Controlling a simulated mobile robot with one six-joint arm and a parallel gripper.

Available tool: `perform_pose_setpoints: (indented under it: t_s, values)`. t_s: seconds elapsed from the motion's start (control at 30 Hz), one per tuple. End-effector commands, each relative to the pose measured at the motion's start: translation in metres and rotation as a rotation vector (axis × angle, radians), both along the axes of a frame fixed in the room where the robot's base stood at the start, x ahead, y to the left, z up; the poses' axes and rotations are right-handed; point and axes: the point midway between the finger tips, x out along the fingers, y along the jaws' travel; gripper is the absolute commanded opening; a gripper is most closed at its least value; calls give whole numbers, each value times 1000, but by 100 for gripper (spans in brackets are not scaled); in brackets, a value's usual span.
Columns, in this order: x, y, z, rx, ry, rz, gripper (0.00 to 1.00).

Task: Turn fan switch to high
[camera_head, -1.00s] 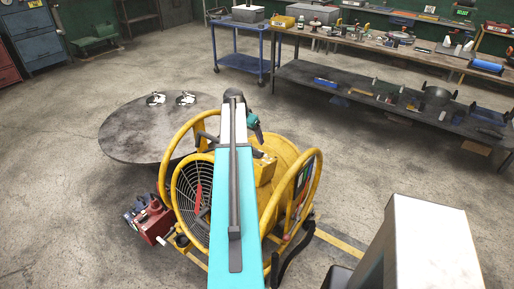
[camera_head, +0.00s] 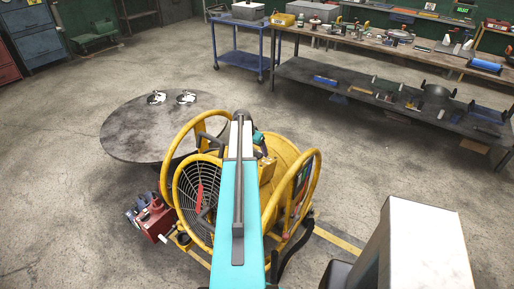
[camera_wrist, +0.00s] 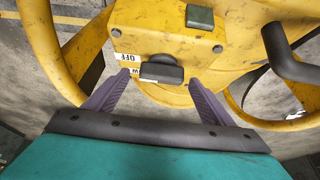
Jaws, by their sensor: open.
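The yellow industrial fan (camera_head: 283,158) stands on the floor below my arm in the head view. In the wrist view its yellow switch box carries a dark rotary switch knob (camera_wrist: 160,70), lying roughly level across the picture. An "OFF" label (camera_wrist: 127,57) is at the knob's upper left, and another label, partly hidden, is below it. My gripper (camera_wrist: 160,80) is open, with one purple finger on each side of the knob. The fingertips are close to the knob's ends; I cannot tell whether they touch. In the head view my arm hides the gripper and the switch.
A green block (camera_wrist: 200,17) sits on top of the switch box. Yellow tubular frame hoops (camera_wrist: 50,50) surround the box. A round table (camera_head: 130,135) with two shiny items stands left. A red machine (camera_head: 151,217) sits beside the fan. A workbench (camera_head: 400,98) runs behind.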

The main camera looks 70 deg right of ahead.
Motion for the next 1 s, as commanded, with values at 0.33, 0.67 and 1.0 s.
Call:
perform_pose_setpoints:
  t_s: [0.33, 0.67, 1.0]
  values:
    - [-1, -5, -12, 0, 0, 0, 77]
    - [-1, -5, -12, 0, 0, 0, 56]
    - [-3, -8, -11, -3, 1, 2, 35]
